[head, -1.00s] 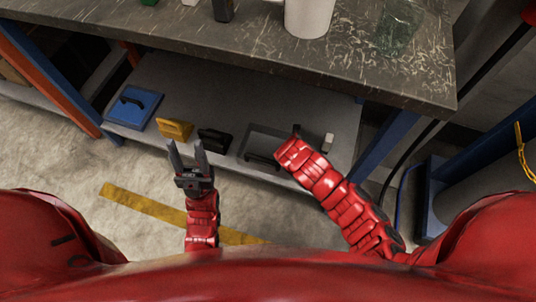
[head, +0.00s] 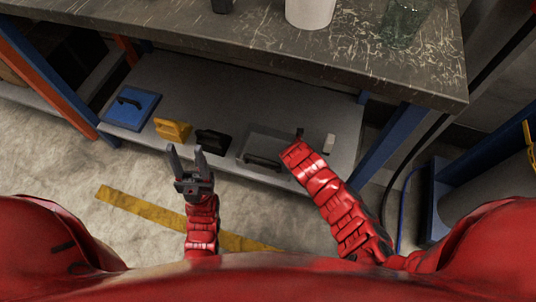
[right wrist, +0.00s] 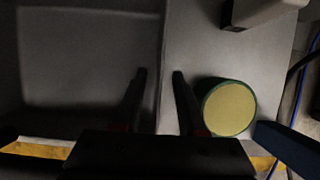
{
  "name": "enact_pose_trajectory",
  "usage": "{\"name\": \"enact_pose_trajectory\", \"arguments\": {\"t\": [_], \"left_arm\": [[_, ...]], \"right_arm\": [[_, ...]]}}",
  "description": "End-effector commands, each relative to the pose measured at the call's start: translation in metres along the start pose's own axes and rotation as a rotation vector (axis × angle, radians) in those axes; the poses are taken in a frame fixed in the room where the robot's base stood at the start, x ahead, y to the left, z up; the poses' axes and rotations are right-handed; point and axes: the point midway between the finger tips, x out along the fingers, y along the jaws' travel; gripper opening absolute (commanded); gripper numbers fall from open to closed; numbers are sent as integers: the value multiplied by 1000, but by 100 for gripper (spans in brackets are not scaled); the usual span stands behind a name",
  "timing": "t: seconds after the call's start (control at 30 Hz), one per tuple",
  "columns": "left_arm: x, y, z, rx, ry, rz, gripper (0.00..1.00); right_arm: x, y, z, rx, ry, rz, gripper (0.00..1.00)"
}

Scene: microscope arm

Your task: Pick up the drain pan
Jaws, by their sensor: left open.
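The drain pan looks to be the shallow dark grey tray (head: 255,140) on the lower shelf, beside my right forearm in the head view. In the right wrist view the pan (right wrist: 85,60) fills the left half, with its right edge running up the middle. My right gripper (right wrist: 158,72) is open, with one finger on each side of that edge in the picture. Whether the fingers touch the wall cannot be told. My left gripper (head: 185,150) is open and empty in front of the shelf.
The lower shelf (head: 190,85) also holds a blue case (head: 133,108), a yellow case (head: 173,130) and a black case (head: 212,140). A round green-rimmed, yellow-topped thing (right wrist: 230,110) is close right of my right fingers. The worktop (head: 250,40) overhangs the shelf; a blue leg (head: 382,150) stands right.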

Motion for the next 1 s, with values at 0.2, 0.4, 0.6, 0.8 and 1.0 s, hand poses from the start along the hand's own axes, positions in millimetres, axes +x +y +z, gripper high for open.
{"name": "enact_pose_trajectory", "arguments": {"t": [0.2, 0.4, 0.6, 0.8, 1.0], "left_arm": [[0, 0, 0, 0, 0, 0, 50], [0, 0, 0, 0, 0, 0, 50], [0, 0, 0, 0, 0, 0, 50], [0, 0, 0, 0, 0, 0, 50], [0, 0, 0, 0, 0, 0, 50]], "right_arm": [[0, 0, 0, 0, 0, 1, 2], [0, 0, 0, 0, 0, 1, 0], [0, 0, 0, 0, 0, 1, 0], [0, 0, 0, 0, 0, 1, 0], [0, 0, 0, 0, 0, 1, 0]]}}
